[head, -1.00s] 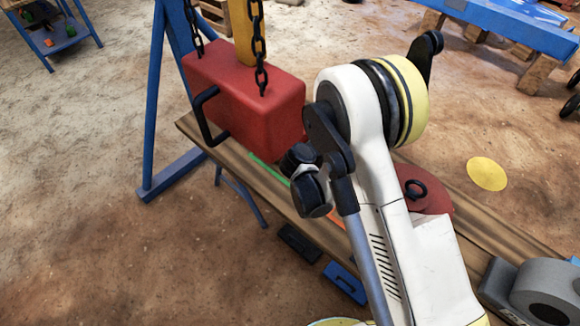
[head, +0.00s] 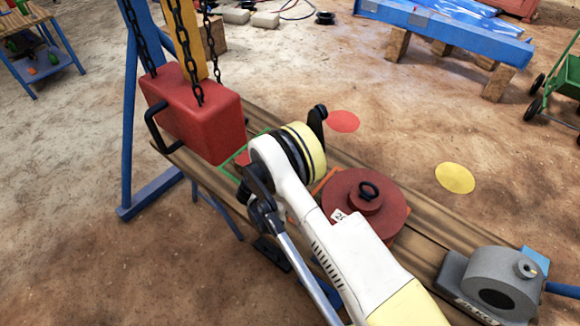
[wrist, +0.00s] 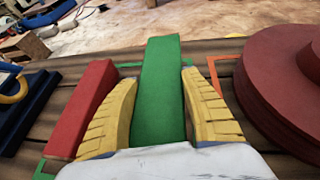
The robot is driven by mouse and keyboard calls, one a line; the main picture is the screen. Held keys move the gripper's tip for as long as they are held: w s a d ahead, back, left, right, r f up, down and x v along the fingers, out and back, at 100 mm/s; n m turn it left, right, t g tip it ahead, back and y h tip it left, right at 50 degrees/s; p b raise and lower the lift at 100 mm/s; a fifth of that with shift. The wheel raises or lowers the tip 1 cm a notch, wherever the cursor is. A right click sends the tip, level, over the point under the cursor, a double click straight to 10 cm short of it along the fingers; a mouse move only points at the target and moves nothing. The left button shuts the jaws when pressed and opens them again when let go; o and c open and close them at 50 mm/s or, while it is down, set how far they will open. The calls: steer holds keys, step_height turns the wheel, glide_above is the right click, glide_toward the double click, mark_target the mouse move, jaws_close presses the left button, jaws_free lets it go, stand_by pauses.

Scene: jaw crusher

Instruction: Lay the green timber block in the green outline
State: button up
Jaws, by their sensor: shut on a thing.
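In the wrist view the green timber block (wrist: 162,90) stands between the two yellow fingers of my gripper (wrist: 164,105), which is shut on it. A red block (wrist: 85,108) lies just left of the left finger. Pieces of the green outline (wrist: 130,65) show behind the blocks and at the lower left, around the red block's area. I cannot tell whether the green block touches the bench. In the head view part of the green outline (head: 232,160) shows beside the hanging red weight; my arm hides the green block and my fingers.
A round red weight (head: 365,200) sits on the bench just right, by an orange outline (wrist: 216,72). A red box (head: 195,112) hangs on chains at the left. A grey machine part (head: 490,285) is at the bench's right end.

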steer(key=shift+w+d+f+b, duration=0.2)
steer(key=shift+w+f, duration=0.25)
steer(key=shift+w, duration=0.2)
steer(key=shift+w+d+f+b, duration=0.15)
steer(key=shift+w+f, duration=0.3)
steer(key=shift+w, duration=0.15)
step_height(320, 180, down, 4)
steer(key=shift+b, duration=1.1)
steer(key=shift+r, duration=0.15)
steer(key=o, duration=1.4)
steer(key=shift+s, duration=0.1)
steer(key=p+v, duration=0.2)
steer(key=v, duration=0.8)
steer(key=shift+s+a, duration=0.2)
steer(key=shift+s+a+r, duration=0.2)
steer(key=shift+s, duration=0.2)
steer(key=shift+s+r, duration=0.1)
steer(key=shift+r, duration=0.1)
